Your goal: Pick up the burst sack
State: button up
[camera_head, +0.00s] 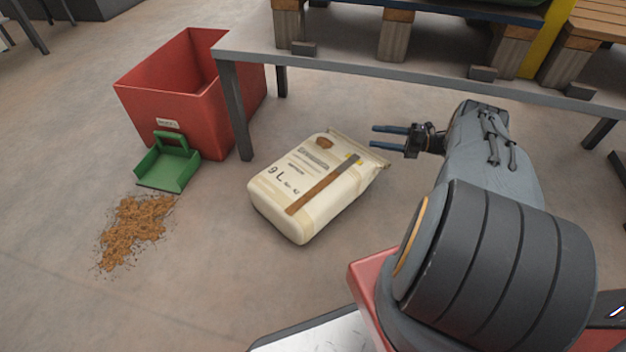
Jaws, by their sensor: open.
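A cream-coloured sack (318,184) with printed text and a brown stripe lies on the floor in the middle of the head view. Its crimped end points to the upper right, towards my gripper. I cannot make out a tear in it from here. My gripper (372,136) is open and empty, with its two blue fingers pointing left. In the picture it is just above the sack's crimped end and appears apart from it. How high it is over the floor I cannot tell.
A red bin (190,95) stands at the upper left. A green dustpan (168,164) lies in front of it, beside spilled brown grains (135,230). A grey-framed table (400,72) bearing wooden pallets stands behind the sack, its leg near the bin.

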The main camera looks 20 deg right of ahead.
aim_at(361, 146)
notch_tip(361, 146, down, 6)
jog(key=b, duration=0.3)
jog(key=shift+d, duration=0.1)
jog(key=shift+x, duration=0.8)
jog(key=x, duration=0.5)
jog(key=shift+w+a+r, duration=0.15)
jog(key=shift+a, duration=0.25)
grip_shut()
